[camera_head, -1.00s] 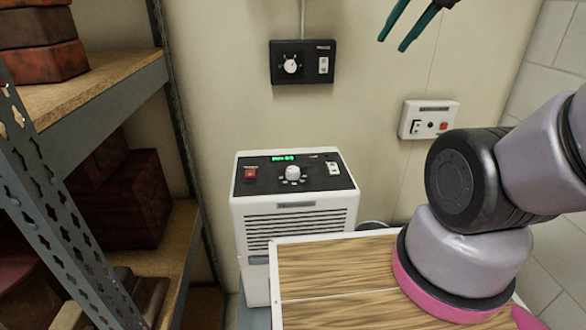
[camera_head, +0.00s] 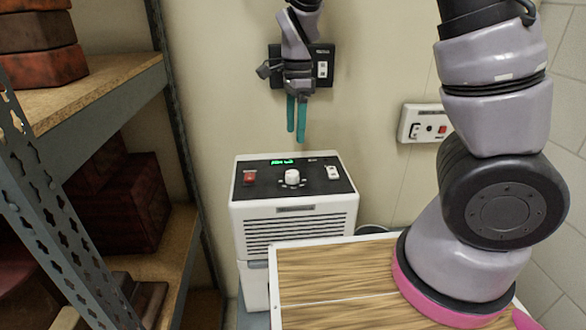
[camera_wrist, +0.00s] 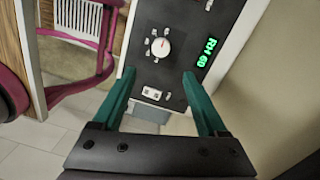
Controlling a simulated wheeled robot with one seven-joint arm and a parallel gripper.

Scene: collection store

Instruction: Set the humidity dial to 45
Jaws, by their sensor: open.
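The humidity dial (camera_head: 292,177) is a white round knob on the black sloped top of a white dehumidifier (camera_head: 296,215). In the wrist view the dial (camera_wrist: 160,47) has a red mark and small markings around it. A green display (camera_wrist: 207,52) beside it seems to read RH 60. My gripper (camera_head: 296,140) points down above the dial, with its two teal fingers apart and nothing between them. In the wrist view, the dial lies beyond the fingertips of my gripper (camera_wrist: 160,76), apart from them.
A red switch (camera_head: 249,177) and a white switch (camera_head: 333,172) flank the dial. A black wall control (camera_head: 322,66) is partly hidden behind my arm. A white wall box (camera_head: 421,123) hangs to the right. Metal shelving (camera_head: 110,100) stands on the left.

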